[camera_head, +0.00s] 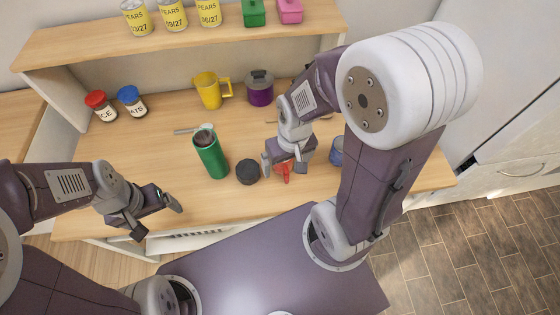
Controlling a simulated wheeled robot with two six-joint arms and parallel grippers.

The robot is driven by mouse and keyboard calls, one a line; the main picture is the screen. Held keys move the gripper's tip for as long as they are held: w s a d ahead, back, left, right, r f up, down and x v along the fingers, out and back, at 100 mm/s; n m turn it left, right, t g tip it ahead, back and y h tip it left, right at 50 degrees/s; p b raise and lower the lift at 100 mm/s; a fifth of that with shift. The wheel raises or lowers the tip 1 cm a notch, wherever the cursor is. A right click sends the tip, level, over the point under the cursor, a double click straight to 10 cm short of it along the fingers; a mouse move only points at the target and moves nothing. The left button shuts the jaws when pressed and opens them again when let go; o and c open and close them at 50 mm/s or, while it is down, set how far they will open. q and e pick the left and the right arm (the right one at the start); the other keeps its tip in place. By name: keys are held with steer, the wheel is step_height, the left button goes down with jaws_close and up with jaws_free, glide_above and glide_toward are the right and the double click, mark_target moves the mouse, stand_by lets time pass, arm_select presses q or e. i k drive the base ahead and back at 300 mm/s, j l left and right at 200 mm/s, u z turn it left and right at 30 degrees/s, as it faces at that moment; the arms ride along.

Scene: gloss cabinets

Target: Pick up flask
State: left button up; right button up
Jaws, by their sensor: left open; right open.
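The flask (211,158) is a green cylinder with an open dark top, standing upright on the wooden counter near the middle of the head view. A round black lid-like piece (248,172) lies just right of it. My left gripper (158,220) is open and empty at the counter's front edge, left of and nearer than the flask. My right gripper (285,172) is open, pointing down at the counter right of the black piece, close to a small red object (284,168). It is apart from the flask. The red object is partly hidden by the gripper.
A spoon (190,129) lies behind the flask. A yellow mug (210,91) and a purple pot (260,90) stand further back. A blue can (337,151) is partly hidden by my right arm. A shelf (110,41) runs above.

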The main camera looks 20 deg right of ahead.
mark_target(205, 140)
steer(key=k+l+z, duration=0.15)
steer(key=l, duration=0.2)
steer(key=k+l+z, duration=0.1)
steer(key=l, duration=0.3)
steer(key=k+l+z, duration=0.15)
steer(key=l, duration=0.25)
